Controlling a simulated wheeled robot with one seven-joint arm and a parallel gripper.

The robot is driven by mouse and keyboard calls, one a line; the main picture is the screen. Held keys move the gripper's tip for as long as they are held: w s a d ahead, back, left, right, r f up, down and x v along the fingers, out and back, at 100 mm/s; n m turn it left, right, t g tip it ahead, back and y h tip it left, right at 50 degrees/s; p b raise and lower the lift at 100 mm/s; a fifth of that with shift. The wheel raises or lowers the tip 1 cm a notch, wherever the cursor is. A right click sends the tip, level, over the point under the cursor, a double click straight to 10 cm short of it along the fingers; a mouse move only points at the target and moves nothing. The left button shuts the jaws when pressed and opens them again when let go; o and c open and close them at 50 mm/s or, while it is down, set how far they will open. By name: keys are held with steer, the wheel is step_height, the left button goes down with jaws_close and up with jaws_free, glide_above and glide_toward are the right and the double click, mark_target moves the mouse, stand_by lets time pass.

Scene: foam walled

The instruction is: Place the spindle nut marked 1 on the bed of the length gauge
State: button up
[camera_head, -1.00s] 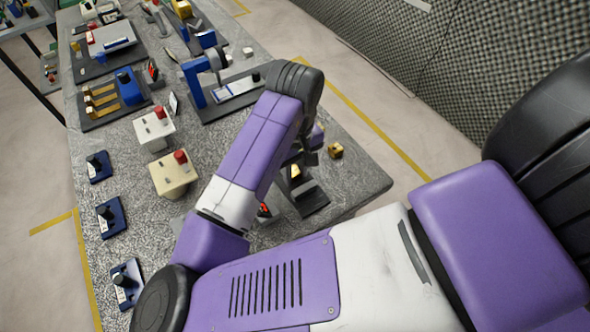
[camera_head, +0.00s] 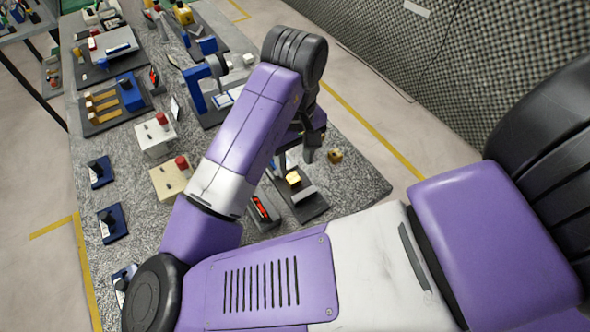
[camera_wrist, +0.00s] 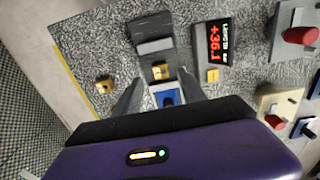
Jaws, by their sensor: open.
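The length gauge (camera_head: 312,208) is a dark bed with grey end blocks near the table's right end; it also shows in the wrist view (camera_wrist: 143,28). A brass spindle nut (camera_head: 293,179) sits on this bed, and in the wrist view (camera_wrist: 160,72) it lies between a grey block and a blue-and-white part (camera_wrist: 168,97). A second brass nut (camera_head: 335,155) stands on the table beside the gauge, also in the wrist view (camera_wrist: 104,85). I cannot read a mark on either nut. My gripper (camera_head: 298,157) is open and empty above the gauge, its fingers (camera_wrist: 160,93) apart.
A red-lit display (camera_wrist: 217,42) reading about +36.1 stands beside the gauge. Cream boxes with red knobs (camera_head: 172,180), a blue stand (camera_head: 208,85) and other fixtures fill the table to the left. The table's right corner is clear.

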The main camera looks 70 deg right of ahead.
step_height(320, 180, up, 5)
steer(key=s+d+r+h, duration=0.1)
steer(key=d+r+h, duration=0.1)
steer(key=d+h, duration=0.35)
steer(key=s+d+r+h, duration=0.1)
steer(key=d+r+h, duration=0.15)
steer(key=d, duration=0.65)
steer(key=w+d+r+n+t+h, duration=0.45)
steer(key=d+r+h, duration=0.25)
steer(key=r, duration=0.3)
steer(key=w+a+n+t, duration=0.3)
steer(key=w+t, duration=0.1)
steer(key=n+t+y, duration=0.5)
steer(key=t+y, duration=0.2)
steer(key=y, duration=0.6)
glide_above(295, 180)
steer(key=a, duration=0.7)
step_height(295, 180, down, 17)
steer(key=s+a+m+y, duration=0.2)
steer(key=s+a+m, duration=0.3)
steer(key=s+a, duration=0.5)
steer(key=shift+s+f+m+g+p, duration=0.3)
steer(key=shift+s+m+g+p, duration=0.05)
steer(key=shift+s, duration=0.75)
